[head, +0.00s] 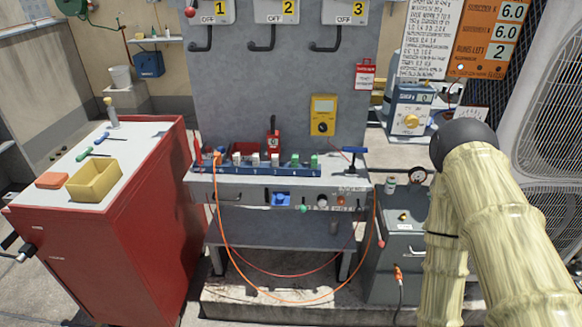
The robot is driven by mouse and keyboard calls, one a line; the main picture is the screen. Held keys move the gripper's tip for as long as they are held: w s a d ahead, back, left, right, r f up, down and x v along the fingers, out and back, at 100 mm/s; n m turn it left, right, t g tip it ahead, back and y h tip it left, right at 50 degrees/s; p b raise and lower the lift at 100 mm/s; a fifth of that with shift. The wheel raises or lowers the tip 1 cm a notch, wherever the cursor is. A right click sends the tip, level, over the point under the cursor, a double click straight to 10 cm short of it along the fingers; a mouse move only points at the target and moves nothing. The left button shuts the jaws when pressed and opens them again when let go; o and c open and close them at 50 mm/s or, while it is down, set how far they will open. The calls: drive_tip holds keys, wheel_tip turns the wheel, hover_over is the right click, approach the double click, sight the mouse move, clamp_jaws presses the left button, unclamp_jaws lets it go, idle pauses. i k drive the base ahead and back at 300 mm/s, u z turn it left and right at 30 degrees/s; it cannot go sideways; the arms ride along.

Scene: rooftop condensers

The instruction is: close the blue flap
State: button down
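My gripper is out of view. Only my pale, bamboo-textured arm shows, bent at a dark joint on the right, well apart from the blue piece.
An orange cable (222,235) loops below the panel. A blue T-handle (354,151) stands at the bench's right end. A red cabinet (150,225) stands left, with a yellow bin (94,190) on top. A grey box (397,245) stands right, a condenser (555,100) beyond.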

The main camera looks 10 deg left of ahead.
sight(279, 198)
drive_tip(key=u, duration=0.05)
drive_tip(key=k, duration=0.55)
drive_tip(key=u, duration=0.45)
drive_tip(key=i, duration=1.15)
drive_tip(key=u, duration=0.15)
